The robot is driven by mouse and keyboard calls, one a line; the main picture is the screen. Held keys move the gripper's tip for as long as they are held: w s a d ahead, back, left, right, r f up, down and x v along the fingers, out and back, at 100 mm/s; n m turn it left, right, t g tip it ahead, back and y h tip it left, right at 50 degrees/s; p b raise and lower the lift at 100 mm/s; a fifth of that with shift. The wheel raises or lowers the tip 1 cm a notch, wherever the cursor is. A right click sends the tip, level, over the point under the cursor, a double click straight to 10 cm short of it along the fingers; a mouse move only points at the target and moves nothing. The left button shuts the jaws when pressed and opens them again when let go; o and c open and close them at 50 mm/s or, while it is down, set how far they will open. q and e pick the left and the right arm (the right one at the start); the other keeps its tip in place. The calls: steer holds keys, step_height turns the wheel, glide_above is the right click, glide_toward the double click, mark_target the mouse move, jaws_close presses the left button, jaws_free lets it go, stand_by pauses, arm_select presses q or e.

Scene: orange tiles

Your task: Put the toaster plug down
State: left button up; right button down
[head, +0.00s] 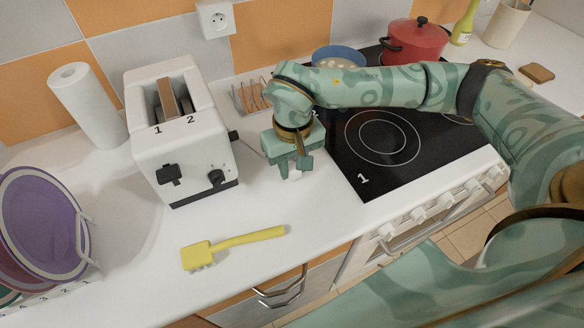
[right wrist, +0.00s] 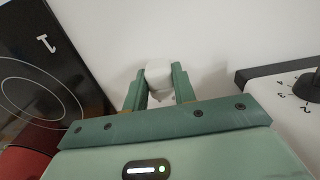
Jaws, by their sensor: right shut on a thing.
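My right gripper (head: 298,170) is over the white counter between the toaster and the hob, pointing down. Its fingers (right wrist: 158,90) are shut on the white toaster plug (right wrist: 158,72), which shows between them in the right wrist view. In the head view only a small part of the plug (head: 295,176) shows below the fingers. It is at or just above the counter; I cannot tell if it touches. The white toaster (head: 185,140) stands left of the gripper, with a brown slice in its slot. No cord can be made out. My left gripper is out of view.
The black hob (head: 375,150) lies right of the gripper, with a red pot (head: 415,42) behind. A wire rack (head: 252,97) and wall socket (head: 215,18) are at the back. The counter (head: 300,205) before the gripper is clear.

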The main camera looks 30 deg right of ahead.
mark_target(292, 166)
steer(key=shift+f, duration=0.6)
steer(key=shift+f, duration=0.1)
steer(key=shift+f, duration=0.5)
steer(key=c, duration=0.8)
jaws_free()
steer(key=shift+o, duration=0.2)
step_height(292, 166, up, 13)
steer(key=p, duration=0.2)
steer(key=shift+r, duration=0.15)
